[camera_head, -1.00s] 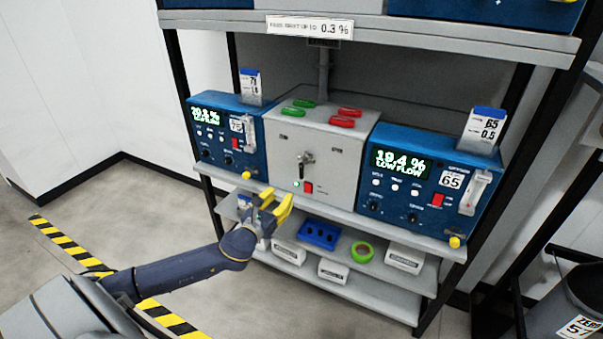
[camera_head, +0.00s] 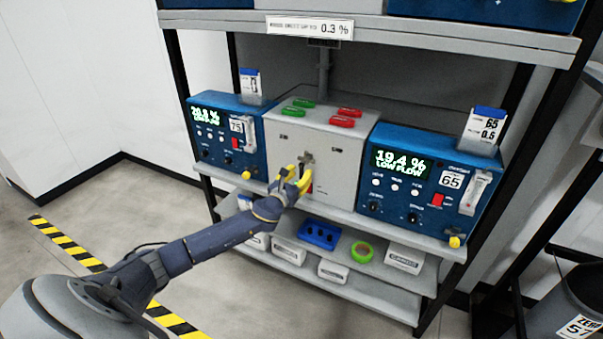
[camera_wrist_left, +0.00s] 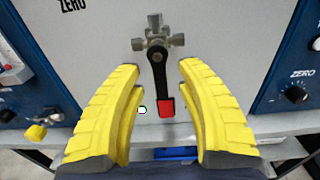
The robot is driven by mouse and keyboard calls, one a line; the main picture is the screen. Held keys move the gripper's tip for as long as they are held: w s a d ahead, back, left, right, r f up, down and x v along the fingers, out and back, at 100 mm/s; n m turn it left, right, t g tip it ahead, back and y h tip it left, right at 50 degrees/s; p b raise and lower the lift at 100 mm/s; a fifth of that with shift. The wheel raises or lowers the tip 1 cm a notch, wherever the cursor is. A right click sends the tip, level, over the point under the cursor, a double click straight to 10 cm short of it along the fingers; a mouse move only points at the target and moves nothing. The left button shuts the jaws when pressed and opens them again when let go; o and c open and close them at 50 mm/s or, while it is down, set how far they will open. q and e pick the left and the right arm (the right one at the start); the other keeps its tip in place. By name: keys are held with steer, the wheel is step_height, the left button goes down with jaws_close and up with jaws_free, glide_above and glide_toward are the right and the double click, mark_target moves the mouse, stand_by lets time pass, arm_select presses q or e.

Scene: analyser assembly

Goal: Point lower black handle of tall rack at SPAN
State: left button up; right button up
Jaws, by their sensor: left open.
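The black handle (camera_wrist_left: 159,77) hangs down from a grey metal valve (camera_wrist_left: 157,38) on the grey front panel (camera_head: 345,165). Its lower end meets a red block (camera_wrist_left: 167,107); whether the block is part of the handle I cannot tell. The word ZERO (camera_wrist_left: 74,5) shows up and left of the valve; the right-hand label (camera_head: 336,151) is too small to read. My left gripper (camera_head: 296,180) is in front of the panel and open. In the left wrist view its yellow fingers stand on both sides of the handle, with visible gaps. In the head view it hides most of the handle.
Blue analysers stand left (camera_head: 227,140) and right (camera_head: 425,185) of the grey panel box. Green blocks (camera_head: 298,108) and red blocks (camera_head: 345,118) lie on top. The lower shelf holds a blue tray (camera_head: 319,235), a green ring (camera_head: 362,251) and white boxes (camera_head: 404,258).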

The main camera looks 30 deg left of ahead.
arm_select(q)
steer(key=shift+w, duration=0.6)
jaws_close()
